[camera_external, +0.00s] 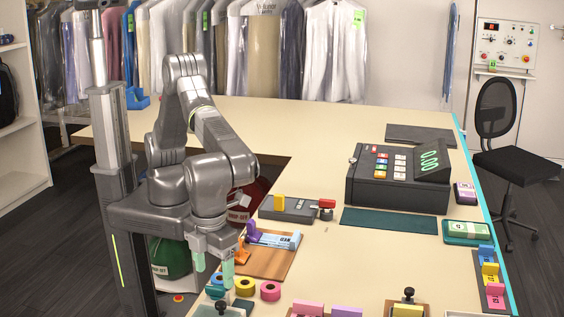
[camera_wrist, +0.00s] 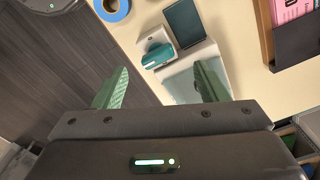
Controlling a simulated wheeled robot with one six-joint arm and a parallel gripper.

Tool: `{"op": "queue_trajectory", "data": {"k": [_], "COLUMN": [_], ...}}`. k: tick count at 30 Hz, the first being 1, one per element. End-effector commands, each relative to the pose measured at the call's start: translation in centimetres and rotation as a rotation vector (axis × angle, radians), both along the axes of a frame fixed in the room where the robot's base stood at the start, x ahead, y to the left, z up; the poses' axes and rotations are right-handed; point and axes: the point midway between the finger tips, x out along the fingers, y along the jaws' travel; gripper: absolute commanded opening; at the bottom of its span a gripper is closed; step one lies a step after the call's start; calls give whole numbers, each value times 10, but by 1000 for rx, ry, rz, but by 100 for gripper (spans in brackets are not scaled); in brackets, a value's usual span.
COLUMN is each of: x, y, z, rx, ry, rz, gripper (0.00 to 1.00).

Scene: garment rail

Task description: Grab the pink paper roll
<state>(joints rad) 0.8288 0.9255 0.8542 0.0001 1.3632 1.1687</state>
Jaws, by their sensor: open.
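The pink paper roll (camera_external: 270,291) lies on the cream counter near its front edge, at the right end of a row with a yellow roll (camera_external: 244,286) and a blue roll (camera_external: 222,281). My gripper (camera_external: 213,268) points down with its pale green fingers apart, above and to the left of the pink roll, close to the blue roll. In the wrist view my gripper (camera_wrist: 161,72) is open with nothing between its fingers. A blue roll (camera_wrist: 111,8) shows at the top of that view. I cannot make out the pink roll there.
A wooden board (camera_external: 264,263) with an orange and a purple item lies behind the rolls. A black-knobbed stamp (camera_external: 408,296) and pink and lilac pads stand to the right. A dark register (camera_external: 397,180) is farther back. In the wrist view, a teal-topped item (camera_wrist: 157,52) lies beyond the fingers.

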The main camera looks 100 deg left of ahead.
Motion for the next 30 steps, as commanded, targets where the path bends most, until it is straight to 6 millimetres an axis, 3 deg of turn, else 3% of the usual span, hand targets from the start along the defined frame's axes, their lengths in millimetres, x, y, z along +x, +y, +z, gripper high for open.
{"op": "queue_trajectory", "data": {"k": [9,23,30], "x": [1,24,37], "y": [-1,44,89], "z": [101,95,94], "rx": [-6,-128,-284], "ry": [-5,-92,-128], "rz": [0,551,1051], "gripper": [67,67,67]}}
